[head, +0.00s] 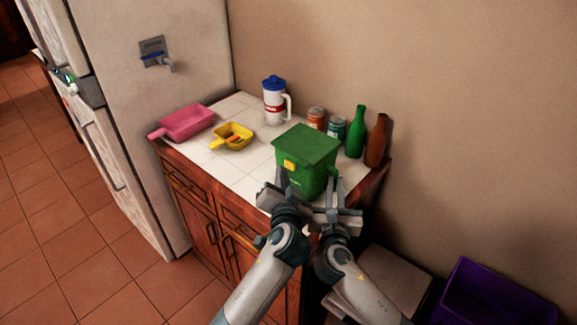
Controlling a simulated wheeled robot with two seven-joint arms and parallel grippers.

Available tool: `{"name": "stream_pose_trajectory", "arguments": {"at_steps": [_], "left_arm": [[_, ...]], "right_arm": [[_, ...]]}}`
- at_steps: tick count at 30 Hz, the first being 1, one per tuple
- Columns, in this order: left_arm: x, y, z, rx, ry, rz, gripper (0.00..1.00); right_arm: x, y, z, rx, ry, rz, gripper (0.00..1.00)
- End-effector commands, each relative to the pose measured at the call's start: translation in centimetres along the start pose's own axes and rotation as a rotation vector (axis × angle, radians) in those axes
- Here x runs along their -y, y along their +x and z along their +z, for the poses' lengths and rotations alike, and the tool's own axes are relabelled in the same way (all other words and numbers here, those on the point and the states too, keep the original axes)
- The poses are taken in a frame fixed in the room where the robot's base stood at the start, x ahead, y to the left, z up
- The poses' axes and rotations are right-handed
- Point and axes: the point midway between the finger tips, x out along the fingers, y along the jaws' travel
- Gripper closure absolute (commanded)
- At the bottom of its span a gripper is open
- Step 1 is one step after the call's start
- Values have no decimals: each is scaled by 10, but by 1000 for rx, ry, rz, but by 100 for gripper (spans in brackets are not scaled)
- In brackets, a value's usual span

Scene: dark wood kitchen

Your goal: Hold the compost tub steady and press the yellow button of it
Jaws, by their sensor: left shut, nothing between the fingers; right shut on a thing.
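The green compost tub (317,181) stands upright near the front right of the white-tiled counter, with its lid down. Its yellow button (289,165) is on the upper front-left face, just below the lid. My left gripper (281,178) is shut and empty, right in front of the tub and just below the button. I cannot tell whether it touches the tub. My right gripper (332,194) is shut on the tub at its lower right side. The exact grip is partly hidden by the gripper itself.
A green bottle (356,133) and a brown bottle (376,142) stand close behind the tub at right, beside two cans (316,118). A white jug (274,103), a yellow scoop (233,136) and a pink scoop (186,122) stand farther left. Bare tiles (247,164) lie left of the tub.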

Motion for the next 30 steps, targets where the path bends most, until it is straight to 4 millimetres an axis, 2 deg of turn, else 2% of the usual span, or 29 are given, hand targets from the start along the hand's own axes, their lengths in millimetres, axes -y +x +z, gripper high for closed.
{"name": "stream_pose_trajectory", "arguments": {"at_steps": [30], "left_arm": [[-6,5,-5,-1,-1,4,100]], "right_arm": [[-3,-1,0,0,3,6,100]]}}
